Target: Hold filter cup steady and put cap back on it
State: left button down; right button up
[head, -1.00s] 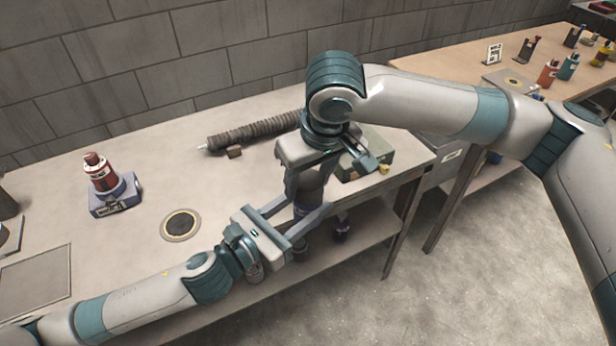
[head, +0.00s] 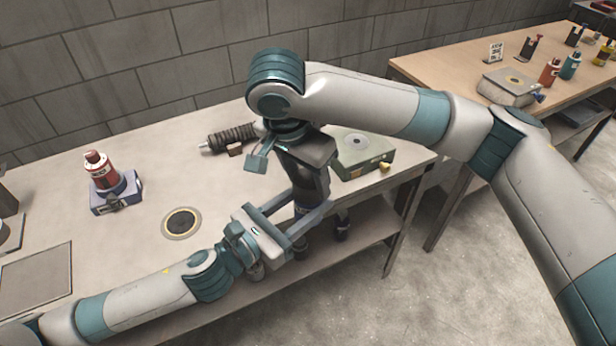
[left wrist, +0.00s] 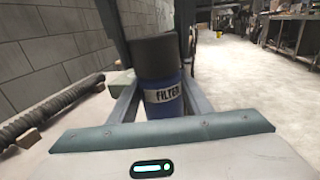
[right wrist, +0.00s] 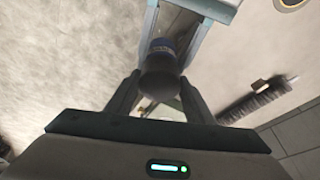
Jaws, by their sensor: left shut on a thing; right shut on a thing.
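The filter cup (left wrist: 163,98) is blue with a white FILTER label and stands upright between the fingers of my left gripper (head: 307,208), which is shut on it. The dark cap (left wrist: 156,56) sits on top of the cup, level as far as I can see. It also shows in the right wrist view (right wrist: 160,82), with the blue cup (right wrist: 163,46) beyond it. My right gripper (head: 310,180) points down from above and is shut on the cap. Whether any gap is left between cap and cup is hard to tell.
On the bench are a ribbed hose (head: 232,137), a green box (head: 362,152), a red bottle (head: 101,172) in a blue-grey holder (head: 118,198) and a round yellow-ringed disc (head: 181,223). A second table (head: 440,68) with bottles stands right. Both grippers are at the bench's front edge.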

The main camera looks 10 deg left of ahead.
jog(key=m+h, duration=0.1)
jog(key=m, duration=0.3)
jog(key=shift+a+m+g, duration=0.1)
jog(key=shift+m+g, duration=0.3)
jog(key=m+g, duration=0.1)
jog(key=m, duration=0.4)
jog(key=shift+w+h, duration=0.1)
jog(key=shift+h, duration=0.2)
jog(key=o, duration=1.1)
jog(key=shift+o, duration=0.2)
jog(key=shift+r, duration=2.25)
jog(key=shift+n, duration=0.3)
jog(key=shift+c, duration=0.4)
